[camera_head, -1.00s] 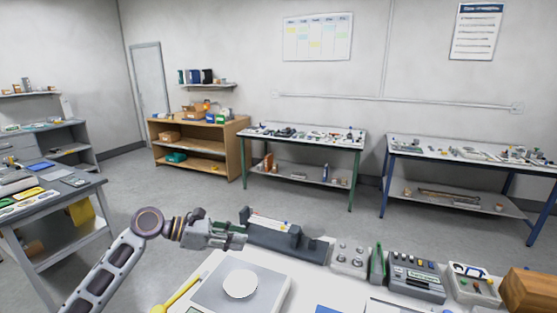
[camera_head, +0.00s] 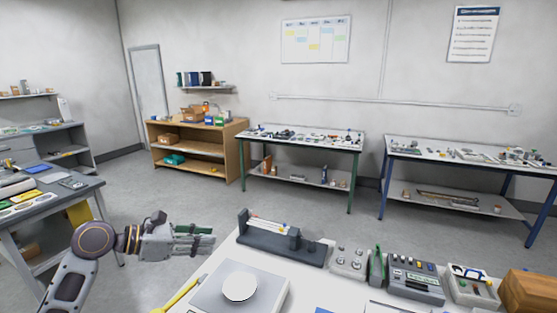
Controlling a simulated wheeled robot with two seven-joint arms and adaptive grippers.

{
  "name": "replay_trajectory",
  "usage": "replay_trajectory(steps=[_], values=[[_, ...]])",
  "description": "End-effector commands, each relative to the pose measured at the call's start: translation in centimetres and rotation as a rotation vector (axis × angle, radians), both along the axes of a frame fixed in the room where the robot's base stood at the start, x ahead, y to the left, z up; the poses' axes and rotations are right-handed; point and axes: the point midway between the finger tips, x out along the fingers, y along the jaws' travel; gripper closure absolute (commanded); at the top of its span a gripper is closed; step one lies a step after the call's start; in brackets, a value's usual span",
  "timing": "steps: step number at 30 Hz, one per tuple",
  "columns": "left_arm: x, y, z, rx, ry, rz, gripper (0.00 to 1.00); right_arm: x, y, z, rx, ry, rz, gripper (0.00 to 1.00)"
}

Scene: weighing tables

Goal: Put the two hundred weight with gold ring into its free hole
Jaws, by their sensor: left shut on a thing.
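My left gripper (camera_head: 200,240) comes in from the left and hangs off the left edge of the white table (camera_head: 215,262). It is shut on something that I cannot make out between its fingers. A light grey block (camera_head: 349,262) with several small metal knobs, seemingly weights, stands on the right half of the table. I cannot make out a gold ring or a free hole at this size. My right gripper is not in view.
A scale with a round white pan (camera_head: 240,287) stands at the front left, a yellow tool (camera_head: 178,296) beside it. A dark grey stand (camera_head: 278,248) lies along the back edge. A green thing (camera_head: 377,264), a grey box (camera_head: 415,281), a tray (camera_head: 473,285) and a wooden box (camera_head: 530,292) stand right.

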Motion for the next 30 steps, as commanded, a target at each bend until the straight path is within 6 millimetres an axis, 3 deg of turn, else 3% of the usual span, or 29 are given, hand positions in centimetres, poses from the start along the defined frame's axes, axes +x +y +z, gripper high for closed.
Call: replay_trajectory(steps=[17, 30], values=[[-2.6, 2.6, -6.3, 0.0, 0.002, 0.073, 1.0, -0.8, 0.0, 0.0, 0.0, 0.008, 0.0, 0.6], [-5.1, 2.6, -11.7, -0.001, 0.001, 0.083, 1.0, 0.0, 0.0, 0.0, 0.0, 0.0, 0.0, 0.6]])
